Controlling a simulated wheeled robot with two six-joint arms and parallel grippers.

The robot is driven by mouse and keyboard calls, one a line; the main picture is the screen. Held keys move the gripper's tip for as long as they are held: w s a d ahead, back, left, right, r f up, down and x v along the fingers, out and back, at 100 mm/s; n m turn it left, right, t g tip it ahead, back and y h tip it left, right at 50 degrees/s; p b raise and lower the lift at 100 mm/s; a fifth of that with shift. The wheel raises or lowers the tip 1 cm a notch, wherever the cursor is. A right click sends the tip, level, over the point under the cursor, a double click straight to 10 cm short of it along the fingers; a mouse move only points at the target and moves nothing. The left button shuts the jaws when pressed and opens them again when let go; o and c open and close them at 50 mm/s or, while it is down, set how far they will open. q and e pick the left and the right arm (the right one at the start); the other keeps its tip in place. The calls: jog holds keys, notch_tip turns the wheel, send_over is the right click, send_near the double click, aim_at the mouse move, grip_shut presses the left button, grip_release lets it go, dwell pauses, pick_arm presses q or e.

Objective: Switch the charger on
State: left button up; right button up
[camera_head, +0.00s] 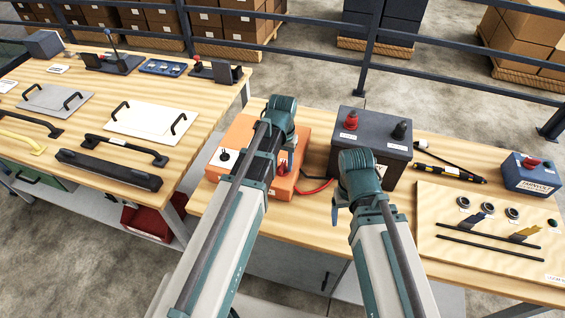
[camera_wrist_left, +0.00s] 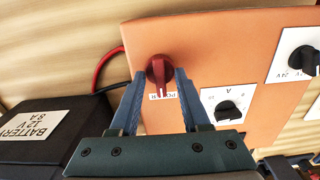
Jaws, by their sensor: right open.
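The orange charger (camera_head: 240,132) lies on the near table, partly behind my left arm in the head view. The knob's label is partly hidden. My left gripper (camera_wrist_left: 160,78) has its fingertips on either side of the red knob; they look apart from it. In the head view my left gripper is largely hidden by its arm. My right gripper (camera_head: 337,214) is over the table, right of the charger, mostly hidden by its wrist.
Black dials (camera_wrist_left: 228,110) on white plates sit beside the red knob. A dark battery (camera_head: 372,155) with red and black terminals stands behind my right wrist. A board (camera_head: 450,225) with small parts and a blue box (camera_head: 533,175) lie right. Another table (camera_head: 85,130) stands left.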

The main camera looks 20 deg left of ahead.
aim_at(283, 165)
pick_arm(q)
jog(key=shift+r, duration=0.15)
notch_tip(283, 165, up, 14)
jog(key=p, duration=1.3)
jog(key=shift+f+p, duration=0.25)
jog(key=shift+p, duration=0.15)
jog(key=s+d+f+m+y+b, duration=0.1)
jog(key=s+d+f+m+b, duration=0.2)
jog(key=s+d+f+b, duration=0.7)
jog(key=s+f+b, duration=0.1)
jog(key=s+b, duration=0.1)
jog(key=s, duration=0.2)
jog(key=shift+f, duration=0.4)
